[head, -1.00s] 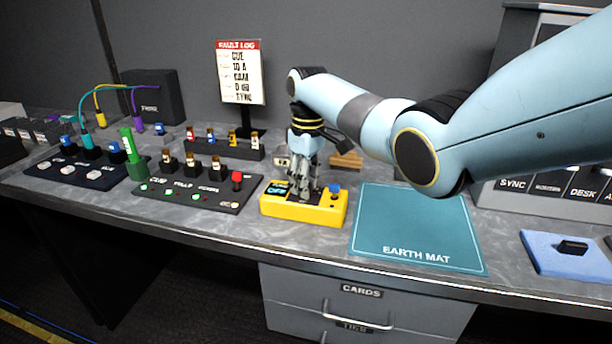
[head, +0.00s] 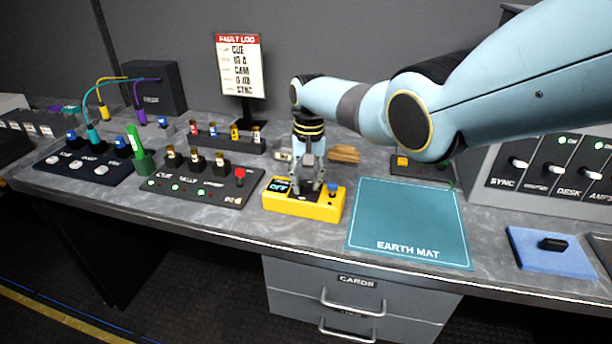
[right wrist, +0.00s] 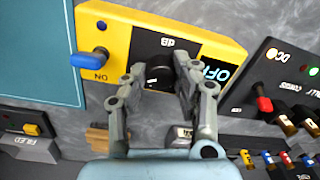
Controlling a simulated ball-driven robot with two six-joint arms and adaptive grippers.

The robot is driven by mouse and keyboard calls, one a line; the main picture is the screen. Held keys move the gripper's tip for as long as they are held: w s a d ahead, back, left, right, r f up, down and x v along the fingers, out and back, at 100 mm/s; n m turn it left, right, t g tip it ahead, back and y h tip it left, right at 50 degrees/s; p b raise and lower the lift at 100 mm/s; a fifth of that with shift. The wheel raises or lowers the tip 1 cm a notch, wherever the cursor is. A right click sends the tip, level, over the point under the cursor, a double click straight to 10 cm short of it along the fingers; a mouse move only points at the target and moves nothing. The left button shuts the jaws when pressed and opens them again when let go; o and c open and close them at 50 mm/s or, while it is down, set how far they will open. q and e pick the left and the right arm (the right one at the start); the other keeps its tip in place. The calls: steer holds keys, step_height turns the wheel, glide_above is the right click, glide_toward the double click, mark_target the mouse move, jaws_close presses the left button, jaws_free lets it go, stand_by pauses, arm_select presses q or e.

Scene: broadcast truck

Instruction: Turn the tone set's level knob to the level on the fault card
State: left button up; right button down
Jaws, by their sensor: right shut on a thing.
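The fault log card (head: 241,68) stands behind, listing CUE, a line that looks like 10 A, CAM, a blurred line and SYNC. My left gripper is out of view.
The teal earth mat (head: 410,222) lies right of the tone set. A dark panel (head: 200,187) with plugs and a red switch stands close on its left. A wooden block (head: 345,154) lies behind. A sloped fader console (head: 555,165) stands at the right.

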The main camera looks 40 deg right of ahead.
mark_target(308, 183)
steer(key=shift+m, duration=0.9)
steer(key=c, duration=1)
jaws_free()
step_height(308, 183, up, 12)
steer(key=shift+s+d, duration=0.15)
steer(key=shift+d, duration=0.05)
